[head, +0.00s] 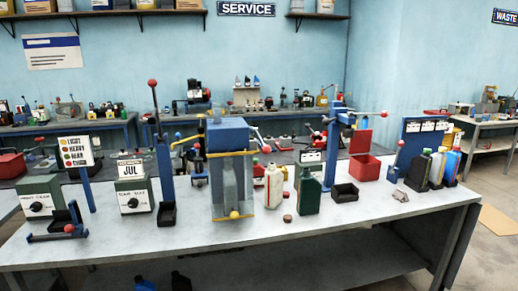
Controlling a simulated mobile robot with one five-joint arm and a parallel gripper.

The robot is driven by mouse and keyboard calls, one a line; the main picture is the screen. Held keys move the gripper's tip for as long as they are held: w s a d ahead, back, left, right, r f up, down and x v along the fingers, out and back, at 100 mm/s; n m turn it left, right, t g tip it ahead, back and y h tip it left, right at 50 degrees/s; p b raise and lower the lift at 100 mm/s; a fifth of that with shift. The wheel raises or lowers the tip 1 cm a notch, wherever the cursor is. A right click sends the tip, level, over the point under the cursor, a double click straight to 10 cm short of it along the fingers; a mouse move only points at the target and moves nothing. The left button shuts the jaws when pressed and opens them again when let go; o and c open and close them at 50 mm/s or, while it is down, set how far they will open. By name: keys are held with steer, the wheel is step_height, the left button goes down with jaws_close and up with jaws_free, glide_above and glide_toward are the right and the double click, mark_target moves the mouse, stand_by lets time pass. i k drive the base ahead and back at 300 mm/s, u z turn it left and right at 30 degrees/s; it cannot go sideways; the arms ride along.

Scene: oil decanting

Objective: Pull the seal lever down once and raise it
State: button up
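Two blue stands with red-knobbed levers are on the grey workbench (290,232); no label shows which is the seal lever. The left stand (162,155) has a dark lever (154,100) pointing nearly straight up, with a red ball on top. My gripper is not in view.
Between the stands are a blue-topped dispenser (229,135), a cream bottle (273,187) and a green bottle (308,192). Green dial boxes stand left (131,194). A red bin (365,167) and several bottles (436,169) are right. The bench's front strip is mostly clear.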

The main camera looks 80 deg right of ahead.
mark_target(267, 150)
steer(key=u, duration=0.05)
steer(key=i, duration=0.75)
steer(key=z, duration=1.4)
